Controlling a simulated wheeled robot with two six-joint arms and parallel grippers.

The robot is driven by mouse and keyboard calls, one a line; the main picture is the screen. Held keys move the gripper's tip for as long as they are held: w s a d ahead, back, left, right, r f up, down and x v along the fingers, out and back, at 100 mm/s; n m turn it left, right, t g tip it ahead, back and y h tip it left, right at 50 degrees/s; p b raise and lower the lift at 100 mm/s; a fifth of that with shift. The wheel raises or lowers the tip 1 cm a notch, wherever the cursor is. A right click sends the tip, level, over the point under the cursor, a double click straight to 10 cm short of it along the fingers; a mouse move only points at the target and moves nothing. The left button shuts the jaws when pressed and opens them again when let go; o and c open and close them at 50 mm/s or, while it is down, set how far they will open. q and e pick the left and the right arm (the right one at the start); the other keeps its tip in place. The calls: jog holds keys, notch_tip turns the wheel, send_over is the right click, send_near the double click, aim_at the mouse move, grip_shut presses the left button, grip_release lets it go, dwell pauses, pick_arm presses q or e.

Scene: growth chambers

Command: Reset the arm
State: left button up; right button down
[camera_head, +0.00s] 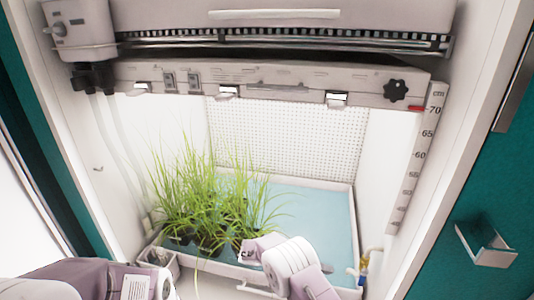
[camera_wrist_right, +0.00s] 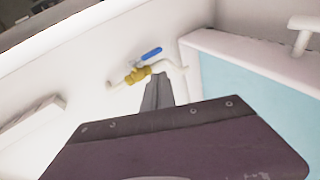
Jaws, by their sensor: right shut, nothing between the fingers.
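My right arm (camera_head: 290,265) comes in at the bottom of the head view, in front of the blue-floored tray (camera_head: 318,205). My right gripper (camera_wrist_right: 158,92) is shut and empty in the wrist view. Its narrow grey fingers point towards a brass valve (camera_wrist_right: 138,75) with a blue lever (camera_wrist_right: 151,54) on a white pipe. I cannot tell whether the fingertips touch the valve; they overlap it in the picture. My left arm (camera_head: 95,280) lies across the bottom left corner of the head view, and its gripper does not show.
Grass-like plants (camera_head: 205,200) in dark pots stand in the tray's left part; its right part is bare. A lamp bar (camera_head: 260,82) with a black knob (camera_head: 396,90) hangs above. A height scale (camera_head: 416,160) runs down the right wall. An open teal door (camera_head: 480,200) stands right.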

jog(key=s+d+r+m+g+y+p, duration=0.1)
jog(key=s+d+r+m, duration=0.15)
jog(key=r, duration=0.25)
jog(key=s+d+r+m+g+y, duration=0.1)
jog(key=d+r, duration=0.2)
jog(key=r, duration=0.3)
jog(key=s+d+r+y+p, duration=0.1)
jog(key=s+r+y, duration=0.1)
jog(key=s+y, duration=0.35)
jog(key=s+a+f+n+t+y, duration=0.2)
jog(key=s+a+f+n+y, duration=0.3)
jog(key=s+a, duration=0.6)
notch_tip(320, 180, up, 38)
jog(key=w+d+t+y+p, duration=0.1)
jog(key=p, duration=3.7)
jog(key=shift+d+n+p, duration=0.15)
jog(key=shift+n+p, duration=0.25)
jog(key=shift+n, duration=0.05)
